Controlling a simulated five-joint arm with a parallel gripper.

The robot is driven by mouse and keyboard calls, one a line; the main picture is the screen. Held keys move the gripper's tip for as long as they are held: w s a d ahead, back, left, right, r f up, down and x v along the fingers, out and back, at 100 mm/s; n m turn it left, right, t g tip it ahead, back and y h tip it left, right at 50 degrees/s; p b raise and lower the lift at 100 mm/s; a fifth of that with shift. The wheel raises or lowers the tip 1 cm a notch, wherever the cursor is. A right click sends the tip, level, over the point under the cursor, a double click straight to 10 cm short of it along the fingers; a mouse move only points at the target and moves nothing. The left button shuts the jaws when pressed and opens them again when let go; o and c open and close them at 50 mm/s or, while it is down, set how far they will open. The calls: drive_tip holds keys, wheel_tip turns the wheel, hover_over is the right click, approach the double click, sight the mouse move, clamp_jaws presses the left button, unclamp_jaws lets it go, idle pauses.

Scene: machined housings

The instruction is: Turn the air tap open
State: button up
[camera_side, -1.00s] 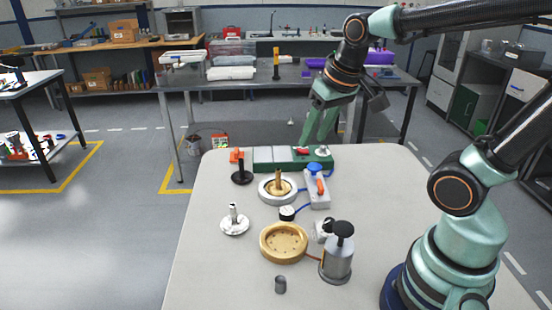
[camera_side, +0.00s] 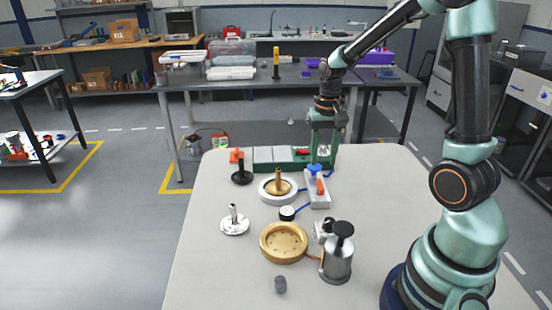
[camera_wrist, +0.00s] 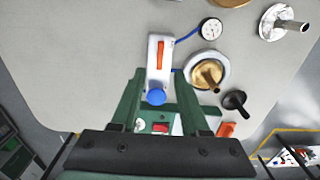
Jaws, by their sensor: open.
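The air tap is a pale block (camera_side: 318,202) with an orange lever (camera_side: 320,187) on top and a round blue part (camera_side: 314,168) at its far end. In the wrist view the block (camera_wrist: 152,68), its orange lever (camera_wrist: 160,55) and the blue part (camera_wrist: 156,97) lie between the fingers as seen from above. The lever points roughly along the block. My gripper (camera_side: 322,162) is open and empty, pointing down behind the blue part in the side view. Its fingers in the wrist view (camera_wrist: 158,76) frame the block; contact is not visible.
A green fixture (camera_side: 288,166) with a red switch lies close behind the tap. A white ring with a brass post (camera_side: 278,188) stands left, and a small gauge (camera_side: 287,213) connects by blue hose. A brass dish (camera_side: 284,243) and grey cylinder (camera_side: 337,260) stand nearer. The table's left front is clear.

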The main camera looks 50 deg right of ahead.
sight(321, 184)
wheel_tip(321, 184, down, 8)
drive_tip(key=shift+r, duration=0.1)
idle(0.4)
clamp_jaws()
